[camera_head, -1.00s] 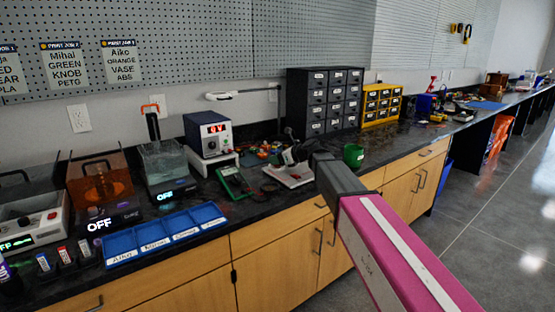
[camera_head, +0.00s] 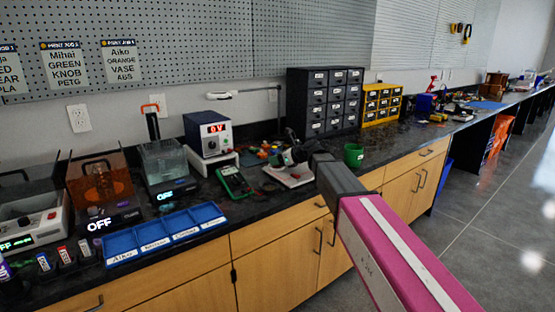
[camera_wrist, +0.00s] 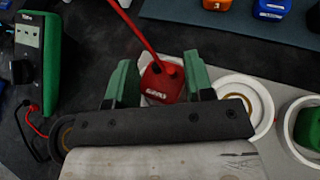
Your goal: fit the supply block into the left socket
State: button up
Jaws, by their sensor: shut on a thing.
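The red supply block (camera_wrist: 160,84) has a light label, two dark holes on top and a red rod or cable rising from it toward the top left. My gripper (camera_wrist: 161,82) is shut on it, with a green fingertip on each side. The block is over a pale base; whether it is seated or just above cannot be told. To its right is a white round piece with a gold ring (camera_wrist: 247,105). A similar ring on the left (camera_wrist: 62,135) is mostly hidden by my gripper. In the head view my gripper (camera_head: 291,157) is over the white base (camera_head: 289,178), and the block cannot be made out.
A green multimeter (camera_head: 234,182) with leads stands left of the base. A green cup (camera_head: 353,155) stands to the right. Orange (camera_wrist: 215,4) and blue (camera_wrist: 271,8) pieces lie at the far side. Blue trays (camera_head: 165,235) line the bench's front left.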

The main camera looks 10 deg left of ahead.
jog(key=shift+f, duration=0.4)
jog(key=o, duration=0.6)
jog(key=shift+d, duration=0.1)
jog(key=shift+v, duration=5.4)
